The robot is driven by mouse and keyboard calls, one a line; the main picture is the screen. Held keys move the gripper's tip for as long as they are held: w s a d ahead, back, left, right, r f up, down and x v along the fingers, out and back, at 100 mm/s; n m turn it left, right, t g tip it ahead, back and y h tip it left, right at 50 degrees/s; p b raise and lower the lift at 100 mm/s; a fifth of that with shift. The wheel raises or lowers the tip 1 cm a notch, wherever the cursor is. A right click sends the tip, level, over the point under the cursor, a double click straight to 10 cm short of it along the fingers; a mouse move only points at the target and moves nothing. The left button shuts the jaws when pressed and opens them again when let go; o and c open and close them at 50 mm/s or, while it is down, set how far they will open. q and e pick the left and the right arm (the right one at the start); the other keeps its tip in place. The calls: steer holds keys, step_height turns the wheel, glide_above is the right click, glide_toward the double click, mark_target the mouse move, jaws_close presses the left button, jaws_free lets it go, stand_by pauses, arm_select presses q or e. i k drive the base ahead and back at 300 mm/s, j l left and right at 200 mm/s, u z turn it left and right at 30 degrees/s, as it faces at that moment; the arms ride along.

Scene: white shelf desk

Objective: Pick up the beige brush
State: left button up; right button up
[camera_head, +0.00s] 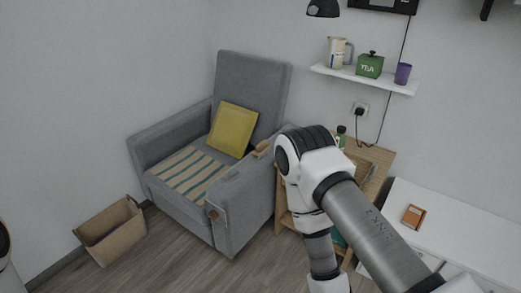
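A small beige object (262,148), which may be the brush, rests on the armchair's right armrest near the backrest. It is too small for me to be sure what it is. My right arm comes in from the lower right, bends beside that armrest and runs down out of the bottom edge. Its gripper is not in view. My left gripper is not in view either; only a sliver of a white and black part shows at the left edge.
A grey armchair (176,204) holds a yellow cushion (232,130). A wooden side table (379,156) is partly hidden behind my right arm. A cardboard box (112,233) stands on the floor at left. A white cabinet (458,222) bears an orange-brown book (414,216). A wall shelf (390,83) hangs above.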

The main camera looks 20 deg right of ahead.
mark_target(263, 148)
steer(key=i+l+u, duration=0.1)
steer(key=l, duration=0.2)
steer(key=i+l+u, duration=0.1)
steer(key=l, duration=0.2)
steer(key=i+l+u, duration=0.1)
steer(key=l, duration=0.25)
steer(key=i+l+u, duration=0.1)
steer(key=l, duration=0.25)
steer(key=i+l+u, duration=0.1)
steer(key=i+l, duration=0.55)
steer(key=l, duration=0.2)
steer(key=i+l+u, duration=0.15)
steer(key=i+l, duration=0.15)
steer(key=i+l+u, duration=0.1)
steer(key=i+l, duration=0.2)
steer(key=l, duration=0.25)
